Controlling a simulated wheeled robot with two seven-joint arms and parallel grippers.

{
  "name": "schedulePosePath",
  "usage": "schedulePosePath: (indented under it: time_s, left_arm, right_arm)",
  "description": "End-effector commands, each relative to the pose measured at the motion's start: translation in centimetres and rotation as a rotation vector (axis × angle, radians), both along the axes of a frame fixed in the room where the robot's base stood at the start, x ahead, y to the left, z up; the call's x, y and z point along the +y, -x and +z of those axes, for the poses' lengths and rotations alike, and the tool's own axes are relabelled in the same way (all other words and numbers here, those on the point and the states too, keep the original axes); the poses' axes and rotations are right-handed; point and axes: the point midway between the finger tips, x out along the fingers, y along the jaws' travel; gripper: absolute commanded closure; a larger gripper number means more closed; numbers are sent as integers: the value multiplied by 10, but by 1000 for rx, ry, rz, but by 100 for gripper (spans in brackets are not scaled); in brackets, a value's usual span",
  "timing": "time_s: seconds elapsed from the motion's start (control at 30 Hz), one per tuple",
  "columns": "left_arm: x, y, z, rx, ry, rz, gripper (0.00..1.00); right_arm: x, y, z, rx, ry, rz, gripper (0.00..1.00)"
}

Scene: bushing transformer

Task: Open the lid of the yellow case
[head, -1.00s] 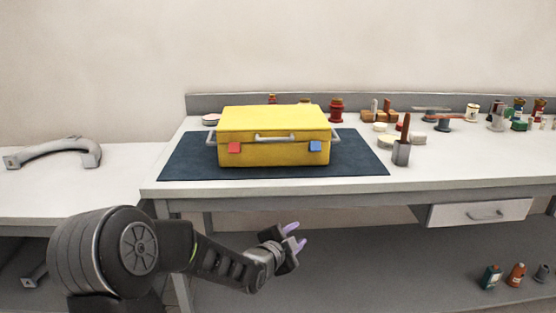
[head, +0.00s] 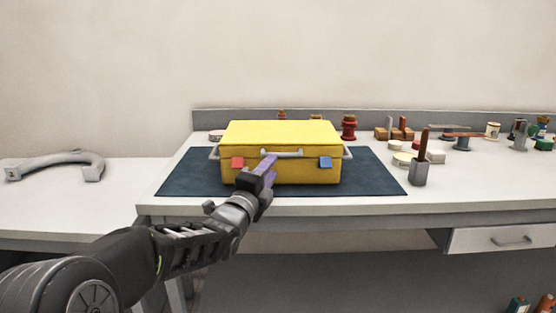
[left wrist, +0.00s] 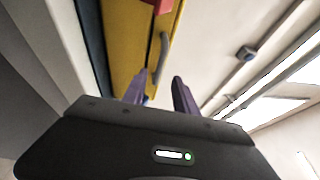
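The yellow case (head: 300,173) sits closed on a dark blue mat (head: 378,180). It has a grey front handle (head: 288,153), a red latch (head: 237,163) on the left and a blue latch (head: 325,162) on the right. My left gripper (head: 267,165) is in front of the case, close to the handle's left part. In the left wrist view its two purple fingers (left wrist: 158,90) are apart with nothing between them. The yellow case (left wrist: 142,40) and its handle (left wrist: 163,50) show beyond them. I cannot tell whether a finger touches the case. My right gripper is not in view.
A grey holder (head: 419,173) with a brown-handled tool stands right of the mat. Jars, brushes and small tins stand along the back right of the table. A large grey handle-shaped part (head: 55,166) lies on the left table. The table's front edge (head: 380,213) is clear.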

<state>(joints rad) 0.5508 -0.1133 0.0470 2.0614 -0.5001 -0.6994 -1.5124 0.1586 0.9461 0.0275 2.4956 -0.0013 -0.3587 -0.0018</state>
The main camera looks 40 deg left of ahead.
Motion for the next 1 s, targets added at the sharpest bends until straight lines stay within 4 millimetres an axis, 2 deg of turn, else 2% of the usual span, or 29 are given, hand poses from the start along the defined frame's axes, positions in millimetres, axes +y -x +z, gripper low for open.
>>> schedulePosePath:
  time_s: [0.1, 0.3, 0.43, 0.67, 1.0]
  left_arm:
    - [4, -19, 3, 0, 3, -1, 66]
    - [11, -45, 8, 1, 1, -1, 66]
    - [13, -51, 8, 0, 2, 0, 66]
    - [13, -52, 9, 0, 2, 0, 66]
    - [13, -51, 9, 0, 2, 0, 92]
  right_arm:
    - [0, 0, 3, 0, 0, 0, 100]
    - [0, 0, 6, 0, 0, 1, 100]
    - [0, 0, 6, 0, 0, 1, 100]
    - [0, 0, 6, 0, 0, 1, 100]
    - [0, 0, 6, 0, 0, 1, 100]
